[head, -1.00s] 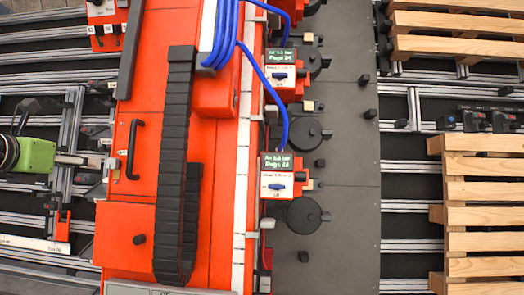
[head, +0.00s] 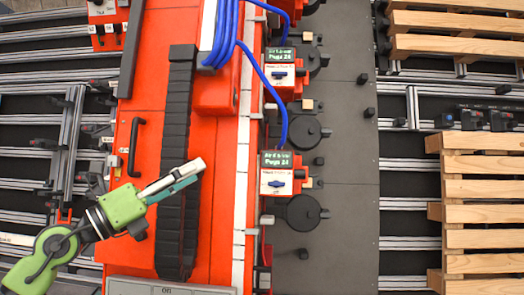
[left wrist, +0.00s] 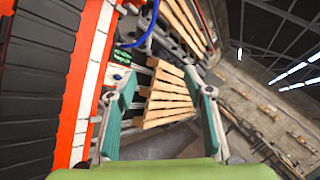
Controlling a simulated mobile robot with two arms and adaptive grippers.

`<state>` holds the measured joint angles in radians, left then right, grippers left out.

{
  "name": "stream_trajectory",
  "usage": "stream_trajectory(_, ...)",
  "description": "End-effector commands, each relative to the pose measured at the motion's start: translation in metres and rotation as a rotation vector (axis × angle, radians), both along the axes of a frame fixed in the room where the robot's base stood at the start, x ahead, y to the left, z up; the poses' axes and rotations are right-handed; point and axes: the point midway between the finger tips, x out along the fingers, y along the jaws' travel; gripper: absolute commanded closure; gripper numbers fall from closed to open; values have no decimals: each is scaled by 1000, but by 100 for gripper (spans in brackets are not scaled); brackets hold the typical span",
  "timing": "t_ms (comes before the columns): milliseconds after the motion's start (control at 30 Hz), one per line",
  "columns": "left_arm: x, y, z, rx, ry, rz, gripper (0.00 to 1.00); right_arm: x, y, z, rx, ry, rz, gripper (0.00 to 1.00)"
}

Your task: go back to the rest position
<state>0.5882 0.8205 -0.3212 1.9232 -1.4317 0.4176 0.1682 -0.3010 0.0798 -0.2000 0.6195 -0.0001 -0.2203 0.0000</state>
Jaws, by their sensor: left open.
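Wooden slats show beyond the gap. My right gripper is not in either view.
Blue hoses (head: 262,70) run down to label units with green displays, such as the lower one (head: 278,178). A grey plate (head: 345,190) lies right of them. Wooden pallets (head: 478,190) rest on rails at the right. A black handle (head: 132,147) sits on the housing.

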Motion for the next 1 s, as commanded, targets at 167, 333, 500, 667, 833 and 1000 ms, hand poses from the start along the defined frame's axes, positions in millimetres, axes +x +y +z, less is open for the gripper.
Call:
stream_trajectory(167,-19,6,0,-526,95,16,53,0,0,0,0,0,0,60)
stream_trajectory(333,-22,57,-46,-998,277,181,53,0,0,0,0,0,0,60)
stream_trajectory(500,-39,108,-152,-1391,542,465,53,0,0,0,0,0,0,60)
stream_trajectory(667,-86,125,-264,-1628,815,764,53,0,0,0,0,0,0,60)
stream_trajectory(833,-164,114,-364,-1765,1112,1077,53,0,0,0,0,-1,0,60)
stream_trajectory(1000,-242,90,-422,-1800,1365,1322,53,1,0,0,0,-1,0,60)
